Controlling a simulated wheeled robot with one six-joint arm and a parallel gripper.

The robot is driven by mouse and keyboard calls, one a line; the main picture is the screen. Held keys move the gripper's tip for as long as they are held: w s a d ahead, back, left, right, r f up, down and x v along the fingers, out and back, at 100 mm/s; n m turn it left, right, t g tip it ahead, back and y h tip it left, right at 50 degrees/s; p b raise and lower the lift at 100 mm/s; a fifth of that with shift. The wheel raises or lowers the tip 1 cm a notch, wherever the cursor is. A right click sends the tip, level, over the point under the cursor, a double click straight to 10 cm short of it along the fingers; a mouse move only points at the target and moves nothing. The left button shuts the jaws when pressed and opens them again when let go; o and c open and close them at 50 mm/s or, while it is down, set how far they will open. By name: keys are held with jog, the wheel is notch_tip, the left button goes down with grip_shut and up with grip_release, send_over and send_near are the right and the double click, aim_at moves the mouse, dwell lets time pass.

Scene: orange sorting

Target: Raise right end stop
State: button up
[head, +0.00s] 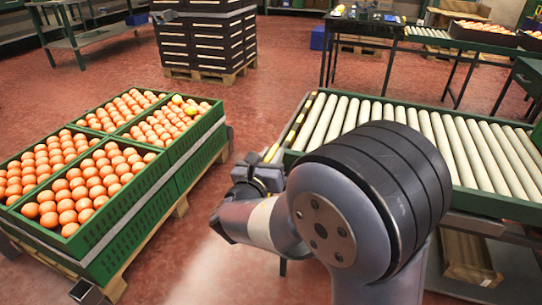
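A roller conveyor (437,195) with pale rollers in a green frame stands at the right. A yellow-and-black striped bar (297,126) runs along its left end, close to roller height. It may be an end stop; I cannot tell whether it is the right one. The conveyor's far right end is cut off by the picture edge. My gripper (257,178) is beside the conveyor's near left corner, just left of and below the striped bar. Its fingers are not clear, so whether it is open or shut cannot be told. My arm hides part of the conveyor's near side.
Green crates (112,262) full of oranges sit on a wooden pallet (143,252) at the left. Stacked black crates (207,42) stand on a pallet behind. A table (365,27) and another conveyor (430,32) are at the back. Red floor (270,88) is clear between them.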

grip_shut()
notch_tip(320, 180, up, 7)
jog(key=p, duration=0.6)
jog(key=shift+r+p, duration=0.2)
jog(key=shift+p, duration=0.15)
jog(key=shift+r, duration=0.1)
jog(key=shift+o, duration=1.9)
grip_release()
jog(key=p+v, duration=0.2)
jog(key=v, duration=0.8)
jog(key=shift+s, duration=0.35)
